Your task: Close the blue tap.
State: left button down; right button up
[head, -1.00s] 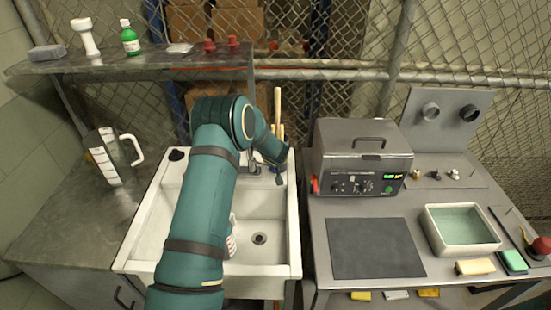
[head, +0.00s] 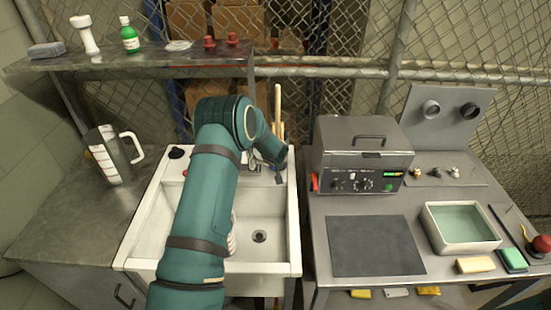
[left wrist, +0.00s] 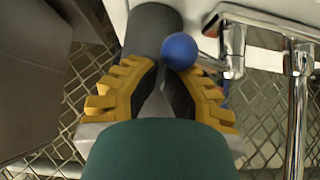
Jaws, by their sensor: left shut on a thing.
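The blue tap's round blue knob (left wrist: 179,51) shows in the left wrist view, beside a chrome tap body (left wrist: 233,45). My left gripper (left wrist: 174,72) has its yellow-backed fingers closed in around the knob, with the ball showing at the fingertips. In the head view my left gripper (head: 277,172) is small and dark at the back right of the sink, by the chrome tap. My arm hides part of the tap there. My right gripper is not in view.
The white sink (head: 140,268) lies under my left arm, with a striped object partly hidden in it. A measuring jug (head: 106,157) stands on the left counter. A grey machine (head: 360,150) stands right of the sink. A shelf (head: 120,62) runs above.

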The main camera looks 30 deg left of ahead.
aim_at(269, 166)
pick_arm(q)
jog(key=shift+s, duration=0.2)
jog(key=shift+s+d+f+b, duration=0.15)
jog(key=shift+s+b, duration=0.4)
jog(key=shift+s, duration=0.55)
jog(key=shift+s+b, duration=0.35)
jog(key=shift+s, duration=0.45)
